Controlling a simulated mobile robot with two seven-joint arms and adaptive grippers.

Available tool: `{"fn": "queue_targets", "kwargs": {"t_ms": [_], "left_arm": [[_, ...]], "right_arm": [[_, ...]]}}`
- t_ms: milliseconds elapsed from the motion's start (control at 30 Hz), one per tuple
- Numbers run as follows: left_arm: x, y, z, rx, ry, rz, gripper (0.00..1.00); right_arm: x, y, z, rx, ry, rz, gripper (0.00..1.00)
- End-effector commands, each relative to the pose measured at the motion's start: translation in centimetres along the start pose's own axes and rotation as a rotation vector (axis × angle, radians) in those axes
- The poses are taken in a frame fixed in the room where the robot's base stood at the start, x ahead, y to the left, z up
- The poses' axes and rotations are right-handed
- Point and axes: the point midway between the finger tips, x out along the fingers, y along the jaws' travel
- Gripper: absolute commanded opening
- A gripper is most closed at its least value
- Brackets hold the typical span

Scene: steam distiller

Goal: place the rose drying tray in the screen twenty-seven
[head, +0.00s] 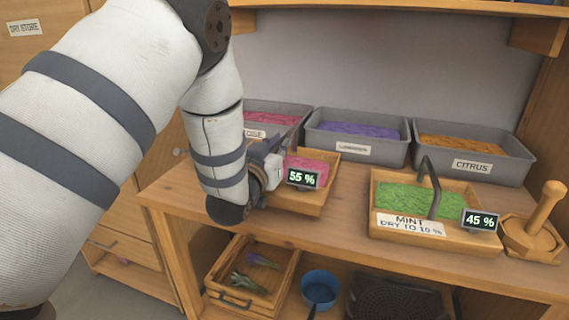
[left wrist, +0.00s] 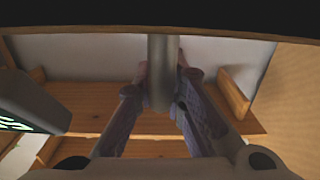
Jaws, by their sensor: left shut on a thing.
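The rose drying tray (head: 325,196) is a wooden tray with pink petals and a display reading 55 %. It sits on the bench, left of the mint tray, partly hidden by my left arm. My left gripper (head: 283,152) is at the tray's upright handle. In the left wrist view the fingers (left wrist: 160,88) are shut on the grey handle bar (left wrist: 160,60), and the edge of a display (left wrist: 30,105) shows at the left. My right gripper is not in view. I cannot see a screen marked twenty-seven.
The mint tray (head: 408,231), reading 45 %, stands right on the bench beside a wooden tamper (head: 541,215). Grey rose, lavender (head: 388,151) and citrus (head: 505,165) bins line the back. Below are a wooden crate (head: 223,295) and a blue pot (head: 320,285). A "DRY STORE" sign (head: 24,28) hangs left.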

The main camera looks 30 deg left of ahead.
Motion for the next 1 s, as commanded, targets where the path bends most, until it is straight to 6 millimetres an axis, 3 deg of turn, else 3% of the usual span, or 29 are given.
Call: {"fn": "queue_targets", "kwargs": {"t_ms": [133,267,633,667,733,1000], "left_arm": [[1.1,-0.5,1.3,0.000,0.004,-0.001,0.00],[1.0,-0.5,4.0,0.001,0.000,0.000,0.00],[0.9,-0.4,4.1,-0.001,0.008,0.000,0.00],[0.9,-0.4,4.1,-0.001,0.007,0.000,0.18],[0.9,-0.4,4.1,-0.001,0.007,0.000,0.31],[0.9,-0.4,4.0,-0.001,0.007,0.000,0.31]], "right_arm": [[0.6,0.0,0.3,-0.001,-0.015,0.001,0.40],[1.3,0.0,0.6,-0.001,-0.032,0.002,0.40],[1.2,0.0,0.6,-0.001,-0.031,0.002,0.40],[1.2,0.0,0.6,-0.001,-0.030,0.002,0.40],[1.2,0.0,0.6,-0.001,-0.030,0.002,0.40],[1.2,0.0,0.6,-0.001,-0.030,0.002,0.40]]}}
